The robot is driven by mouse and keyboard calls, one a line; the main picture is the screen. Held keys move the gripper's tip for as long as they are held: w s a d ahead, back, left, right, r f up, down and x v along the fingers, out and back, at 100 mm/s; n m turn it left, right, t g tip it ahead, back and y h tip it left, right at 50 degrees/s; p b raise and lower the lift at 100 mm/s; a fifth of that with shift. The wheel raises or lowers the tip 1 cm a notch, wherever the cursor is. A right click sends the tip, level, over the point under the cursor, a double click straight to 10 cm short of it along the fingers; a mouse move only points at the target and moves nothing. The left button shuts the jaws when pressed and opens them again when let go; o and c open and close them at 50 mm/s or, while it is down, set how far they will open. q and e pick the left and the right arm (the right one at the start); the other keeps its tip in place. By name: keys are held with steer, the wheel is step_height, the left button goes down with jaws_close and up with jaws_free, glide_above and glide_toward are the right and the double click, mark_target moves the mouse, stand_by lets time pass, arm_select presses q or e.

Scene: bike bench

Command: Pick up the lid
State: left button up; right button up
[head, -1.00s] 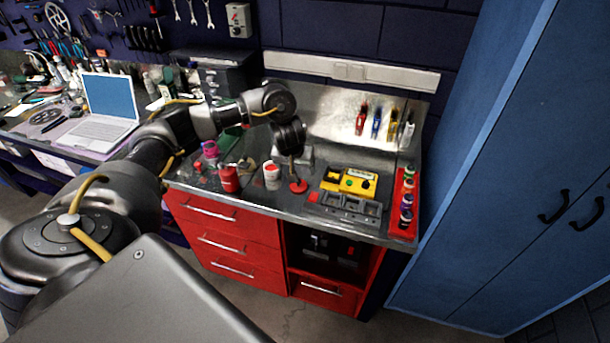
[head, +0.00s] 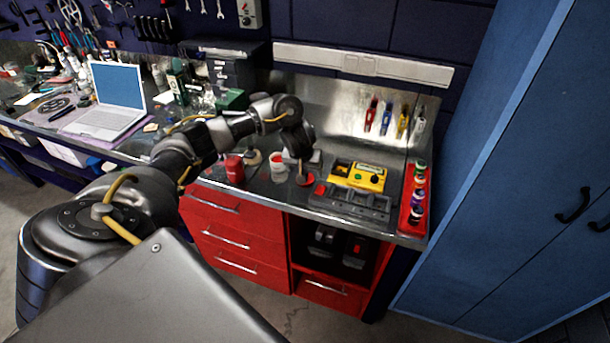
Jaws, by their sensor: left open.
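The lid (head: 306,180) is a small round red disc lying on the metal workbench top (head: 262,190). It is left of a yellow box and just right of a white tub with red on top (head: 278,163). My left gripper (head: 301,168) comes down from above, its dark fingers pointing down close over the lid. It is open. Whether the fingers touch the lid or stand around it is too small to tell. My right gripper is not in view.
A red can (head: 234,169) stands left of the tub. The yellow box (head: 357,176) and a grey compartment tray (head: 350,201) lie right of the lid. A red tray of small bottles (head: 413,205) is at the right edge. A blue cabinet (head: 500,170) stands beyond.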

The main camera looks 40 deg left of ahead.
mark_target(305, 172)
arm_select(q)
steer(key=x, duration=0.3)
steer(key=shift+w+a+f, duration=0.1)
steer(key=shift+c, duration=0.3)
steer(key=c, duration=1)
